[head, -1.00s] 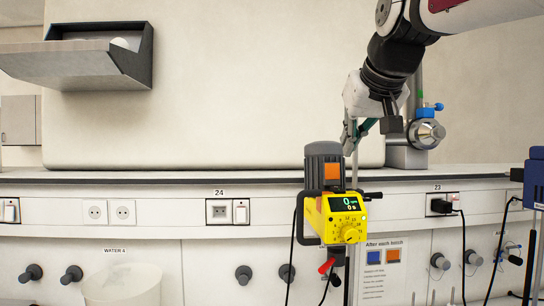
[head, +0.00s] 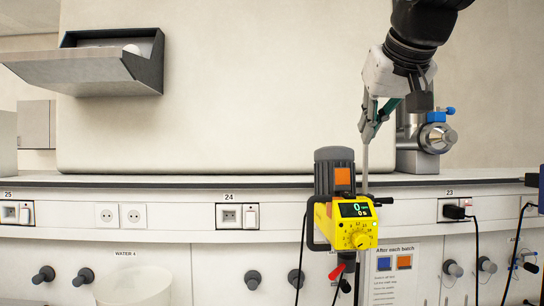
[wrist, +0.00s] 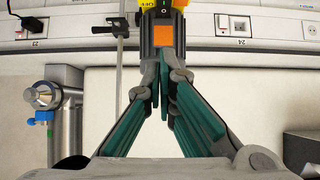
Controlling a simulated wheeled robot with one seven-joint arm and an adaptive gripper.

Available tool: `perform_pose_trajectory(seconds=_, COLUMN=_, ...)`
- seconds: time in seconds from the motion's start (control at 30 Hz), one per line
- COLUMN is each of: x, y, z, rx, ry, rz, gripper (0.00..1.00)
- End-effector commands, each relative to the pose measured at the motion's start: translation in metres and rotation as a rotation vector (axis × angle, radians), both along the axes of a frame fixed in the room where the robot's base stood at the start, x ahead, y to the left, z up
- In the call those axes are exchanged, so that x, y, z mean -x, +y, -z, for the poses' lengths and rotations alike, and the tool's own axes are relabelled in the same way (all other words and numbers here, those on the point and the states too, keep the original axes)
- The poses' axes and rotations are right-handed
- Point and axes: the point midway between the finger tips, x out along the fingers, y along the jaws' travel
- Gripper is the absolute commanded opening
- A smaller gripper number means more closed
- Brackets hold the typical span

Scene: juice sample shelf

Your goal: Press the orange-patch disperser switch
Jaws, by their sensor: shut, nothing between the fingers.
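The disperser (head: 345,222) hangs in the right half of the head view. It has a yellow front with a small display and a dial, and a ribbed grey motor on top with an orange patch (head: 342,176). The patch also shows in the wrist view (wrist: 181,47). My gripper (head: 365,138) is shut and empty, pointing down, above and slightly right of the motor. In the wrist view, its closed green-padded fingers (wrist: 164,55) overlap the motor; I cannot tell whether they touch it. I cannot tell which part is the switch.
A silver fitting with a blue valve (head: 436,132) stands right of my gripper. Socket 24 (head: 238,215) is left of the disperser; socket 23 (head: 453,209), right, holds a black plug. A notice (head: 393,262) hangs below. An open grey box (head: 95,65) is upper left.

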Motion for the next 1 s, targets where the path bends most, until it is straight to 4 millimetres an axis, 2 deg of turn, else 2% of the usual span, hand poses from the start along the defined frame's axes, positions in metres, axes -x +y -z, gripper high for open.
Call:
perform_pose_trajectory(seconds=0.77, x=-0.010, y=0.004, z=-0.004, rx=0.002, ry=-0.003, rz=-0.001, gripper=0.00)
perform_pose_trajectory(seconds=1.0, x=-0.026, y=0.004, z=0.010, rx=0.002, ry=0.001, rz=-0.002, gripper=0.00)
